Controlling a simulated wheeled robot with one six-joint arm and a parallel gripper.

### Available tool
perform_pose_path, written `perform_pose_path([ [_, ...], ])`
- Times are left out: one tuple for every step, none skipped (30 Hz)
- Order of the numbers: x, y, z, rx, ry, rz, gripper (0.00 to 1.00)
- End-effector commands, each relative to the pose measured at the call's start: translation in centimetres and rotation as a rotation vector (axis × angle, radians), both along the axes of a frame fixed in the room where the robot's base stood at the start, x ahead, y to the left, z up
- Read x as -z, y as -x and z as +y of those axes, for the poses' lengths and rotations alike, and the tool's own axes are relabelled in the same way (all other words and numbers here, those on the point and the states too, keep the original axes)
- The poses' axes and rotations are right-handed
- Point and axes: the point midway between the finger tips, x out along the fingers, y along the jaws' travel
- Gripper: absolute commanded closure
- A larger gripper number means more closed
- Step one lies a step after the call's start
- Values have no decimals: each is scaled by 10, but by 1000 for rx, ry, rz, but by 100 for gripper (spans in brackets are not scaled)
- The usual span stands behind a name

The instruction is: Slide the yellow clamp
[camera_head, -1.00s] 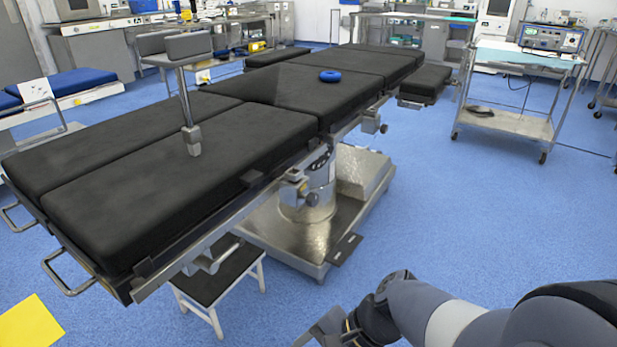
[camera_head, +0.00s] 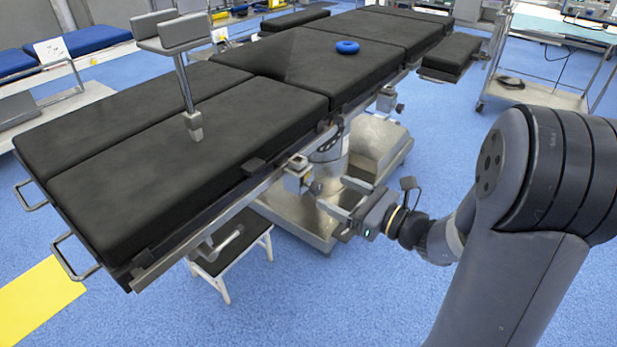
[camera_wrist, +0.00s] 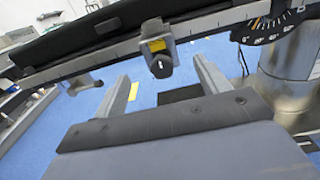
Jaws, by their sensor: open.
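The yellow clamp shows in the wrist view as a grey block with a yellow face (camera_wrist: 157,46) on the table's side rail (camera_wrist: 110,53). A black knob (camera_wrist: 161,67) hangs below its face. In the head view a matching metal clamp (camera_head: 298,176) sits on the near-side rail, its colour not clear there. My gripper (camera_head: 332,193) is open and empty, in front of this clamp and slightly below it. In the wrist view its two fingers point toward the clamp, one on each side of the knob. I see no contact.
The black-padded operating table (camera_head: 150,165) fills the left and middle. A blue ring (camera_head: 347,47) lies on its pad. A stool (camera_head: 232,262) stands under the table edge. The table's metal base (camera_head: 375,150) is behind my gripper. Blue floor is open at front.

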Motion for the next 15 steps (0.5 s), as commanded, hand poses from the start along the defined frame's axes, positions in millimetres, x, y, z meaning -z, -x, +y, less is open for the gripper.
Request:
perform_pose_path([
  [1,-4,8,-6,0,-4,29],
  [2,-7,12,-7,1,-3,29],
  [2,-12,17,-6,1,-3,29],
  [2,-15,22,-7,2,-4,29],
  [2,-18,26,-7,1,-3,29],
  [2,-22,31,-7,1,-3,29],
  [2,-25,35,-7,2,-2,29],
  [2,-28,39,-6,2,-2,29],
  [2,-32,44,-7,2,-4,29],
  [2,-35,48,-7,2,-3,29],
  [2,-37,51,-6,2,-2,29],
  [2,-41,55,-6,1,-3,29],
  [2,-43,58,-6,2,-2,29],
  [2,-45,60,-5,3,-2,29],
  [1,-48,63,-4,1,-2,29],
])
